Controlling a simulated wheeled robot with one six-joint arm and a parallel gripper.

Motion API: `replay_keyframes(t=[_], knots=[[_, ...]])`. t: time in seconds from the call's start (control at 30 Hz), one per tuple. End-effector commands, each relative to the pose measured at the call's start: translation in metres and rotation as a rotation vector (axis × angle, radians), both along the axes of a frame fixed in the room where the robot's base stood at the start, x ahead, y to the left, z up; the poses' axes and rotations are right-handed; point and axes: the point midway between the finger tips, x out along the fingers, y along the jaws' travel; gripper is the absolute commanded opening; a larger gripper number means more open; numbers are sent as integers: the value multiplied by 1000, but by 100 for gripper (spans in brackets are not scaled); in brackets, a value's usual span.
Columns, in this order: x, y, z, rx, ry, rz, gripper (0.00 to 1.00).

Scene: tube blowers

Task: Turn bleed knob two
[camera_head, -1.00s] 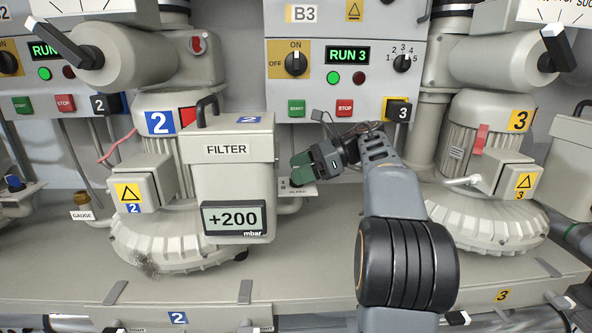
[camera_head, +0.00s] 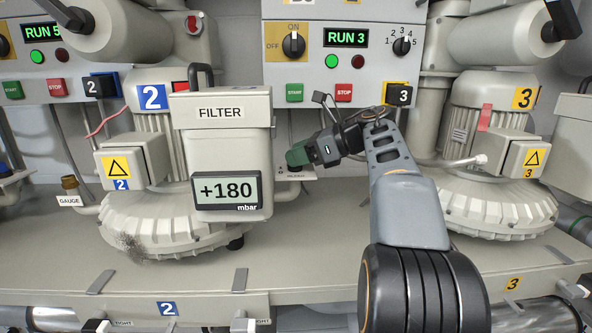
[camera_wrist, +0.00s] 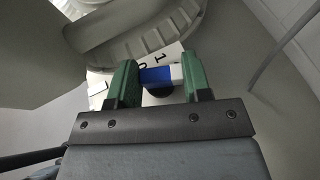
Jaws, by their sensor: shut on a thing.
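In the wrist view, my gripper (camera_wrist: 158,84) has its two green fingers closed on a small blue and white knob (camera_wrist: 157,75). The knob sits in front of a white dial plate (camera_wrist: 172,52) with dark marks, partly hidden by the fingers. In the head view, my gripper (camera_head: 297,157) reaches in just right of the filter box (camera_head: 221,150), and the knob is hidden there. The display (camera_head: 226,190) on the filter box reads +180 mbar.
Blower 2 (camera_head: 165,225) stands behind and left of the filter box, and blower 3 (camera_head: 490,215) stands at the right. The panel above reads RUN 3 (camera_head: 346,38). A grey hose lies near the gripper in the wrist view (camera_wrist: 285,45).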

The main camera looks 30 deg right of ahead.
Motion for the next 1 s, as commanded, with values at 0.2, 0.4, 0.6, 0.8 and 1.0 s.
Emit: replay_keyframes(t=[0.2,0.4,0.6,0.8,1.0], knots=[[0,0,1,3,-6,-71,21],[0,0,2,3,-6,-72,21],[0,-1,2,1,-5,-71,60],[0,-1,1,1,-3,-71,70],[-2,-3,2,1,-2,-72,70]])
